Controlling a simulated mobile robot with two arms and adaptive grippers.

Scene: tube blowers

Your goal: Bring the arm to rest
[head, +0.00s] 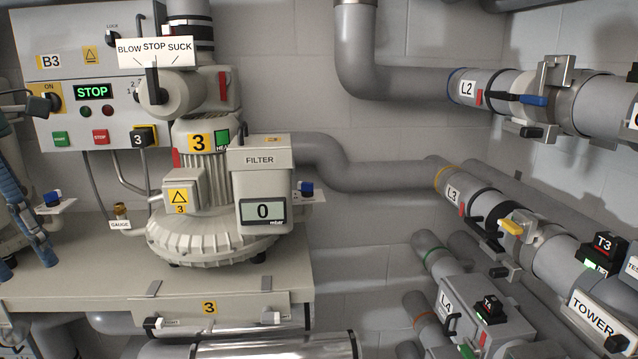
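My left gripper (27,258) is at the far left edge of the head view, in front of the bench's left end. It is dark blue and points downward. Its two fingers are apart, with nothing seen between them, so it looks open and empty. The rest of my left arm is mostly cut off by the frame edge. My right gripper is not in view.
The grey blower (214,240) with its filter box (262,185) stands on the bench (90,275). The control panel (75,120) reads STOP behind it. Pipes with valves, such as the L2 pipe (425,84), fill the right side.

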